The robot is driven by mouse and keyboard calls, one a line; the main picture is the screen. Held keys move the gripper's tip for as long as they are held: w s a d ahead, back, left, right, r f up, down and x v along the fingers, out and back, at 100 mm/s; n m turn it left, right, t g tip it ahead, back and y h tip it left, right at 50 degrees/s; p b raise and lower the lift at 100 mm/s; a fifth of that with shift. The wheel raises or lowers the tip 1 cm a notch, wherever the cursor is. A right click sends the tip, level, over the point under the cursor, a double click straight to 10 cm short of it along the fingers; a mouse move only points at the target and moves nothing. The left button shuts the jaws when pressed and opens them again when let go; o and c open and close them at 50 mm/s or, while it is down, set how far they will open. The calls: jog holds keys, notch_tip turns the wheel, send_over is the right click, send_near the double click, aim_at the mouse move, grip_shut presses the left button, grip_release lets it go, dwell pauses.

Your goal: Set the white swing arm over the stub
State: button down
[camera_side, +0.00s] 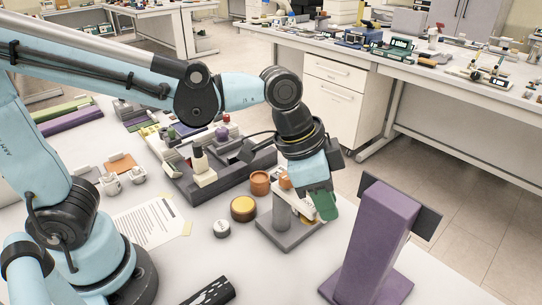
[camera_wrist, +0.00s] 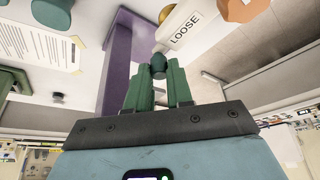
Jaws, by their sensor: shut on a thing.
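My gripper (camera_side: 323,205) has green fingers and hangs over the right side of a grey base plate (camera_side: 288,240). A grey upright stub (camera_side: 281,212) stands on this plate, just left of the fingers. In the wrist view the fingertips (camera_wrist: 158,75) are shut on a small dark teal knob (camera_wrist: 158,62). The knob is at the end of the white swing arm (camera_wrist: 188,34), which carries the word LOOSE. An orange many-sided part (camera_wrist: 241,9) is at its far end. In the side view the swing arm is mostly hidden by my gripper; I cannot tell whether it touches the stub.
A tall purple post (camera_side: 378,245) stands close to the right of my gripper. An amber round jar (camera_side: 243,208), a grey round weight (camera_side: 221,228) and a brown cup (camera_side: 260,183) stand to the left. A dark rack (camera_side: 215,178) lies behind. A printed sheet (camera_side: 150,223) lies further left.

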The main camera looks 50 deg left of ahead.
jog(key=shift+w, duration=0.1)
dwell(0.3)
jog(key=w+a+n+y, duration=0.6)
jog(key=w+a+n, duration=0.3)
jog(key=n, duration=0.9)
jog(key=shift+w+a+y, duration=0.3)
jog(key=shift+w+a, duration=0.1)
jog(key=shift+w, duration=0.3)
jog(key=shift+a, duration=0.1)
jog(key=c, duration=1)
grip_release()
